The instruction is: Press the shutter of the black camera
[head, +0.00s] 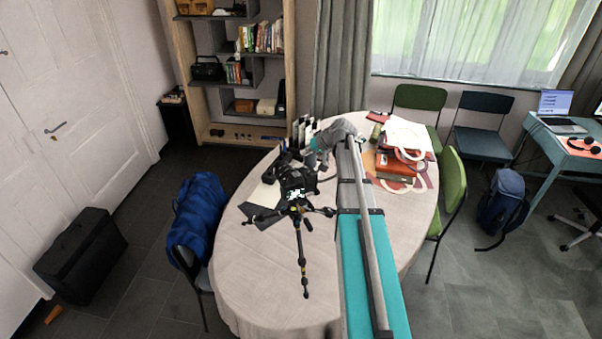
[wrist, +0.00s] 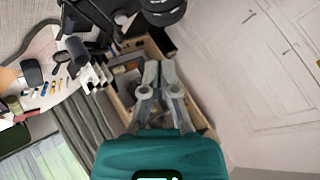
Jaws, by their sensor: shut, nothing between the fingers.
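The black camera (head: 297,178) sits on a tripod (head: 303,240) with spread legs on the round table. In the head view my gripper (head: 318,145) is close behind and to the right of the camera, and its fingertips are hard to make out. In the wrist view my gripper (wrist: 160,68) is shut and empty, with both grey fingers side by side. Black parts, likely of the camera and tripod (wrist: 100,15), show at the top edge, apart from the fingertips. The shutter button cannot be made out in either view.
The table (head: 245,290) has a pale cloth. Red bags and white cloth (head: 405,140) lie on its right side. Chairs (head: 452,185) and a blue jacket (head: 197,215) flank the table. The front left of the table is clear.

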